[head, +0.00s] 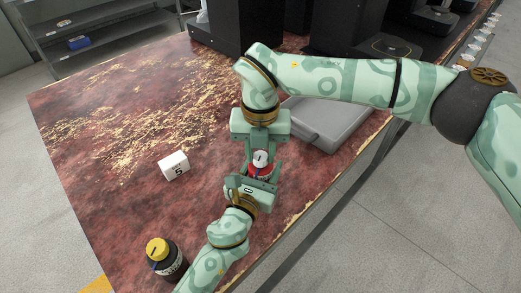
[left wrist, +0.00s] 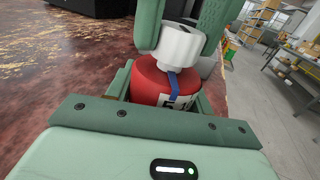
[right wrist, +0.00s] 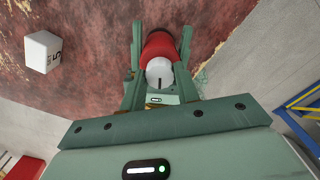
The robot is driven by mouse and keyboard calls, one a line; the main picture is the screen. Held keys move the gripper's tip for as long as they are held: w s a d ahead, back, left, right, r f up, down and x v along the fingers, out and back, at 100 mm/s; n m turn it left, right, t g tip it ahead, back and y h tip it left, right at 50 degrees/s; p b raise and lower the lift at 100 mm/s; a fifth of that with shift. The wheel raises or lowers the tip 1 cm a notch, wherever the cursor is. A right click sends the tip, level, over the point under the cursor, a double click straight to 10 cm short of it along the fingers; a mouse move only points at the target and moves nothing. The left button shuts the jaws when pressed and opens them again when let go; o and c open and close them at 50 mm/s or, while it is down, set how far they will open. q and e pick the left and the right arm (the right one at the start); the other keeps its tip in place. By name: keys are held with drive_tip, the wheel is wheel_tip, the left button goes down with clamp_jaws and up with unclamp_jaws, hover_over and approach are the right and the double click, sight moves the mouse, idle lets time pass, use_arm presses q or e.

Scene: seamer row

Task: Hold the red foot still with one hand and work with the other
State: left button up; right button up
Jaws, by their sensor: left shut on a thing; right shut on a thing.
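The red foot (head: 260,170) stands on the reddish table, and a white cap (head: 261,158) with a dark line sits on top of it. In the left wrist view the red foot (left wrist: 152,84) shows a blue strip and a white label, under the white cap (left wrist: 178,45). My left gripper (head: 257,178) is shut on the red foot low down. My right gripper (head: 262,156) comes from above and is shut on the white cap. In the right wrist view the cap (right wrist: 160,70) sits between my right fingers. The fingers hide parts of both.
A white block (head: 173,166) marked 5 stands to the left. A dark jar (head: 168,265) with a yellow lid (head: 157,248) stands near the front edge. A grey case (head: 335,125) lies right of my right gripper. Black machines (head: 235,25) stand behind.

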sight(261, 155)
use_arm(q)
drive_tip(key=shift+f, duration=0.1)
use_arm(e)
drive_tip(key=shift+w, duration=0.1)
idle(0.3)
drive_tip(key=o, duration=1)
wheel_tip(261, 155, up, 12)
use_arm(q)
drive_tip(key=o, duration=1.1)
drive_tip(key=shift+s, duration=0.1)
